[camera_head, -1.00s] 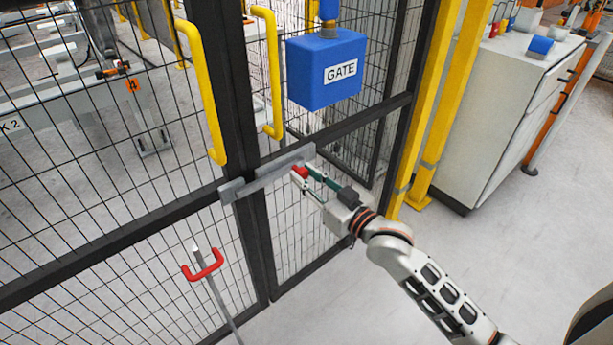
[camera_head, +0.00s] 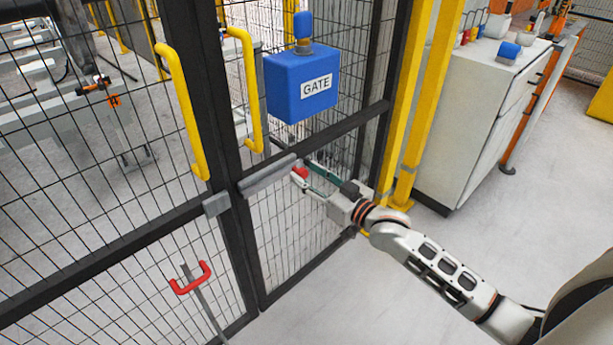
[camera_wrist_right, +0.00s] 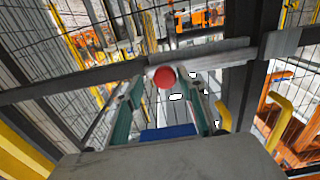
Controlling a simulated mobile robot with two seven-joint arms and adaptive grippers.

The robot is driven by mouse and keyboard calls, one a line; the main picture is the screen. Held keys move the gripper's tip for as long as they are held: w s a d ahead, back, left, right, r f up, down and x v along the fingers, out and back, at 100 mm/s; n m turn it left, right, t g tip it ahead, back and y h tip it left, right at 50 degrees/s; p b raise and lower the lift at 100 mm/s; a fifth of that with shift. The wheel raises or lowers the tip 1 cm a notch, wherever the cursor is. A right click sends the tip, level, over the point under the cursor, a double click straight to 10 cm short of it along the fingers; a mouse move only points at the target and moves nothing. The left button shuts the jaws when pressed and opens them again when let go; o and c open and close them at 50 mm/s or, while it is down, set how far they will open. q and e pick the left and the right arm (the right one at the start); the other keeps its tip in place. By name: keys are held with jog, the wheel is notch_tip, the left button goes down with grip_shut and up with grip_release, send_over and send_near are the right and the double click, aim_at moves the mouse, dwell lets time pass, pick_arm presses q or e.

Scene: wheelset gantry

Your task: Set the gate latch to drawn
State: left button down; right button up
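The gate latch is a grey sliding bar (camera_head: 267,176) on the dark rail of the mesh gate, with a red knob (camera_head: 300,173) at its right end. A grey keeper block (camera_head: 216,204) sits on the rail to the left, and a small gap shows between it and the bar. My right gripper (camera_head: 299,172) has its fingers on either side of the knob and looks closed on it. In the right wrist view the red knob (camera_wrist_right: 164,77) sits between the two fingertips, in front of the bar. My left gripper is not in view.
A blue box labelled GATE (camera_head: 301,83) hangs above the latch. Yellow handles (camera_head: 184,112) flank the gate post. Yellow posts (camera_head: 420,110) and a white cabinet (camera_head: 475,120) stand right. The floor in front is clear.

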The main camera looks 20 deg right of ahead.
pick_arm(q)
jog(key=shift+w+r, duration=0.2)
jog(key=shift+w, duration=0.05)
pick_arm(e)
jog(key=shift+s+a, duration=0.1)
jog(key=shift+a, duration=0.05)
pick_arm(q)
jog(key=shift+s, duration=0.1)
pick_arm(e)
jog(key=v, duration=1.2)
